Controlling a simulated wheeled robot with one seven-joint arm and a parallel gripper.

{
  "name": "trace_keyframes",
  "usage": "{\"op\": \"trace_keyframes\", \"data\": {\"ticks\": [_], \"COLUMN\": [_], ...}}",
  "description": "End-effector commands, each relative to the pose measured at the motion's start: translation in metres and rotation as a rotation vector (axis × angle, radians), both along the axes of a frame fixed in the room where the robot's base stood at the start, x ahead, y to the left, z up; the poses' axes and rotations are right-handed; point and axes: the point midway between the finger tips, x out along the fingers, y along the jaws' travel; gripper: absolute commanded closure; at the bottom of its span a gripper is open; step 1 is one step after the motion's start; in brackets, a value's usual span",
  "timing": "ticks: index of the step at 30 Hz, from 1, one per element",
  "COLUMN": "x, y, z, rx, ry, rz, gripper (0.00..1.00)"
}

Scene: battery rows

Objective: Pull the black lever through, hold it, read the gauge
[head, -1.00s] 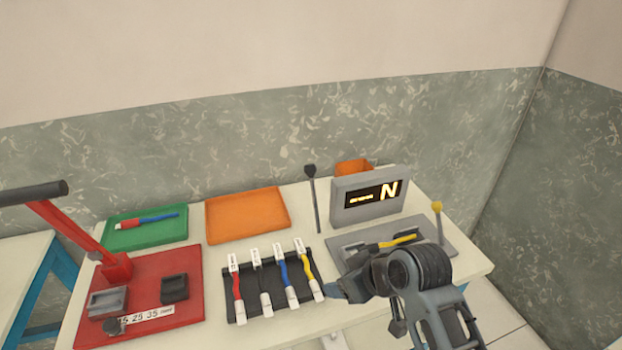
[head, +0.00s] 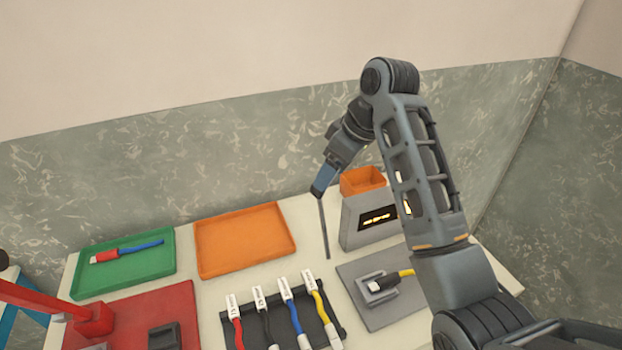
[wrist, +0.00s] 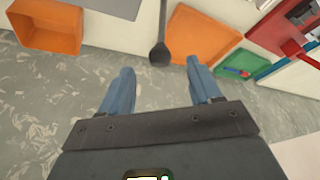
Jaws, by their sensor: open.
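The black lever (head: 325,232) stands upright on the bench, left of the gauge. The gauge is a grey box (head: 352,232) with a lit yellow display. My arm covers the right part of the display, so I cannot read all of it.
An orange tray (head: 246,268) and a green tray (head: 165,283) lie left of the lever. An orange bin (head: 360,181) stands behind the gauge. Several coloured cables sit in a black rack (head: 335,318) in front. A grey plate (head: 405,312) holds a yellow-cabled plug.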

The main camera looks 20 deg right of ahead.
Motion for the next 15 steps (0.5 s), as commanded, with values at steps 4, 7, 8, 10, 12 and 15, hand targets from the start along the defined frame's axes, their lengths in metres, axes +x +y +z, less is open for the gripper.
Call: {"op": "trace_keyframes", "data": {"ticks": [4,7,8,10,12,15], "x": [0.002,0.006,0.007,0.011,0.014,0.017], "y": [0.003,0.007,0.008,0.011,0.013,0.017], "z": [-0.008,-0.02,-0.024,-0.035,-0.045,-0.057], "rx": [0.0,0.0,0.0,0.0,0.0,0.0], "ry": [0.006,0.006,0.005,0.005,0.005,0.005], "rz": [0.004,0.004,0.005,0.004,0.003,0.001], "gripper": [0.37,0.37,0.37,0.37,0.37,0.37]}}
